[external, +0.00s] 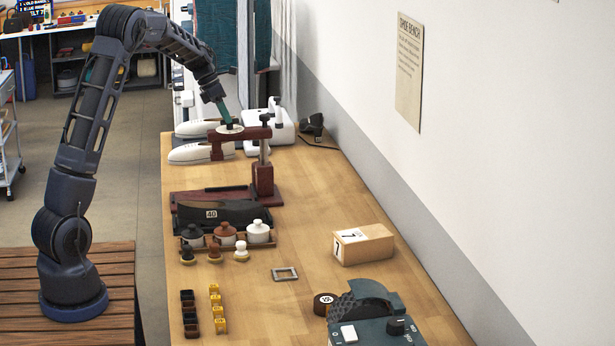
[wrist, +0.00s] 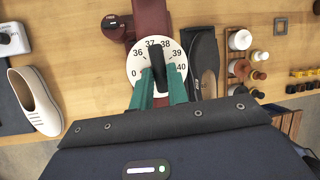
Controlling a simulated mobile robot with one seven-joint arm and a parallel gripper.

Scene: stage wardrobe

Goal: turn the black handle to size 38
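The white round dial (wrist: 174,91) carries the numbers 0 and 36 to 40. The black handle (wrist: 156,58) stands across its middle. Its upper end points between 37 and 38, nearer 37. My gripper (wrist: 160,70) has its two green fingers on either side of the handle, with their tips close against it; it looks shut on the handle. In the external view my gripper (external: 231,122) reaches down to the dial (external: 222,130) on top of the dark red stand (external: 263,178). The numbers cannot be read there.
White shoes (external: 198,152) stand behind the stand. A black shoe (external: 235,214) marked 40 lies in front of it, then a rack of pots (external: 227,233) and small brushes. A shoe box (external: 363,244) sits at the right, near the wall. Bare table lies between stand and box.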

